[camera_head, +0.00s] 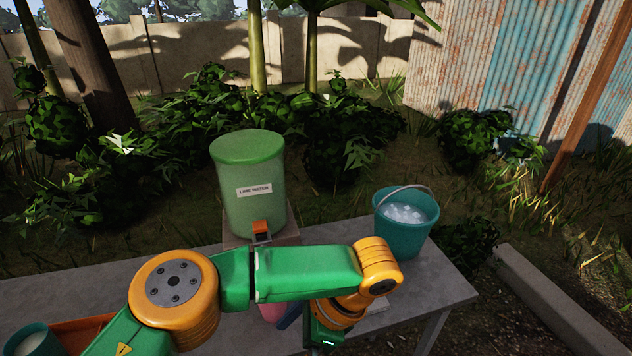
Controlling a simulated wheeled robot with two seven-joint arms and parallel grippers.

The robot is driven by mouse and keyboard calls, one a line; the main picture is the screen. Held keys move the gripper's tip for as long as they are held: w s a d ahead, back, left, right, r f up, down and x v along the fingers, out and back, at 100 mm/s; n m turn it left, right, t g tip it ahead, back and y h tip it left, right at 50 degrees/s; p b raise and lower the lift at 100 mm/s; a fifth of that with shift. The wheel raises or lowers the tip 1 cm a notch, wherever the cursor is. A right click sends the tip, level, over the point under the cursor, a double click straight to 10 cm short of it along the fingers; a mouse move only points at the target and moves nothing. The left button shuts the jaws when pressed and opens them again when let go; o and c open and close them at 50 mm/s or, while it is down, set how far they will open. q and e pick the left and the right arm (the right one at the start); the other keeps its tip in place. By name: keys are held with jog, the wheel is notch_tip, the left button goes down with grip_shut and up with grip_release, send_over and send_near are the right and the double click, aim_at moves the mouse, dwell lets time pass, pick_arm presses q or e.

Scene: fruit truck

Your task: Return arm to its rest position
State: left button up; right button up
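My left arm (310,274), green and orange, comes in from the lower left and reaches across the table to the right. Its elbow joint is at the lower left and its wrist bends downward right of centre. The end of the arm (322,334) is at the bottom edge of the view. Its fingers cannot be made out, so I cannot tell whether it is open or holding anything. My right gripper is not in view.
A green drink dispenser (249,190) with an orange tap stands behind the arm on the grey table (445,290). A teal bucket of ice (408,238) stands at its right. Pink and blue things are mostly hidden beneath the arm. A green cup (35,343) and an orange tray (85,331) are lower left.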

pick_arm(q)
jog(key=s+d+f+n+g+h, duration=0.1)
jog(key=s+d+f+h, duration=0.35)
jog(key=d+h, duration=0.2)
jog(key=s+d+f+n+h, duration=0.1)
jog(key=s+d+f+h, duration=0.35)
jog(key=d, duration=0.25)
jog(key=s+a+f+n+t+y, duration=0.1)
jog(key=a+f+n+t+y, duration=0.2)
jog(key=a+n, duration=0.7)
jog(key=s+a+f+n+t+y, duration=0.15)
jog(key=a+f+n, duration=0.25)
jog(key=a, duration=1.2)
notch_tip(320, 180, down, 18)
jog(key=s, duration=0.2)
jog(key=s+a+f+g, duration=0.1)
jog(key=s+f+g, duration=0.1)
jog(key=s+f, duration=0.7)
jog(key=shift+s+a+f+m, duration=0.15)
jog(key=shift+s+a+m, duration=0.25)
jog(key=shift+s, duration=0.8)
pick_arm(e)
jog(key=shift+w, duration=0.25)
